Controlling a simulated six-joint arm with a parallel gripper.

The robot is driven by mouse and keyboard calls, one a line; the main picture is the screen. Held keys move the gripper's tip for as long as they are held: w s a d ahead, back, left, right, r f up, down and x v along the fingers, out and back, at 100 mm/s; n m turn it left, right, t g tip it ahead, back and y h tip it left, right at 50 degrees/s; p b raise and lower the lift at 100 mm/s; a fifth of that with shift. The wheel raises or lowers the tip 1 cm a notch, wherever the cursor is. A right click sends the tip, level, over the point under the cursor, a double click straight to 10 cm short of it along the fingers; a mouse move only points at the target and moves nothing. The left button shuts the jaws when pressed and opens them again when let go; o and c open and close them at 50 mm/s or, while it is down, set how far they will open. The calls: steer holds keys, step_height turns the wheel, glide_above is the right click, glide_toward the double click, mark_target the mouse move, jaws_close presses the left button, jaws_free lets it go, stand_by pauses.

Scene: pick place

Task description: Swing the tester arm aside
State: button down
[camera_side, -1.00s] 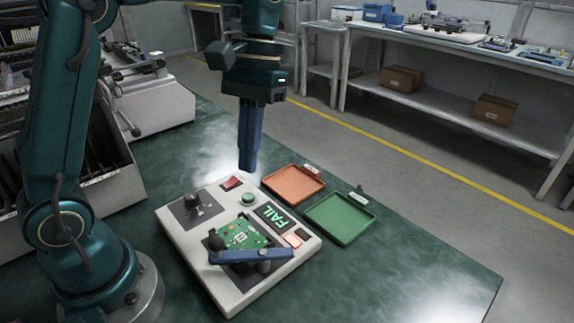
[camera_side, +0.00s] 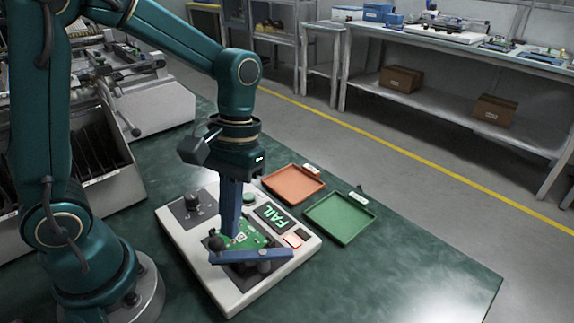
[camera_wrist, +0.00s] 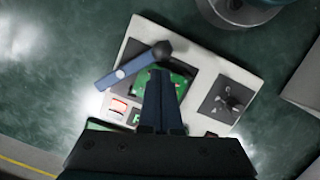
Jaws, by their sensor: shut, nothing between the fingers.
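The tester (camera_side: 228,291) is a pale box on the green table, with a display reading FAIL (camera_side: 276,217). A green circuit board (camera_side: 255,238) sits in its dark recess. The blue tester arm (camera_side: 255,257) lies across the board's near edge, its dark knob (camera_side: 216,244) at the left end and its pivot at the right. In the wrist view the tester arm (camera_wrist: 121,71) and knob (camera_wrist: 161,50) lie just beyond my fingertips. My gripper (camera_side: 229,236) is shut and empty, pointing down over the board's left part, close to the knob. Whether it touches anything is unclear.
An orange tray (camera_side: 293,197) and a green tray (camera_side: 340,232) lie right of the tester. A dial (camera_side: 192,203) stands on its left part. A rack (camera_side: 95,160) is at the left. The table's right front (camera_side: 430,275) is clear.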

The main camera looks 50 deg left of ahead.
mark_target(222, 244)
steer(key=shift+s, duration=0.2)
stand_by(0.4)
steer(key=shift+s+d+n, duration=0.15)
steer(key=shift+n, duration=0.65)
steer(key=shift+s+n+h, duration=0.15)
steer(key=shift+n+h, duration=0.15)
steer(key=shift+n, duration=0.3)
steer(key=shift+d, duration=0.1)
steer(key=shift+s+d+n, duration=0.25)
steer(key=shift+s+n, duration=0.05)
steer(key=shift+s, duration=0.05)
steer(key=n, duration=0.1)
steer(key=s+d+n, duration=0.1)
steer(key=shift+n+t+h, duration=0.3)
steer(key=shift+t, duration=0.1)
steer(key=shift+s+d, duration=0.15)
steer(key=shift+d, duration=0.15)
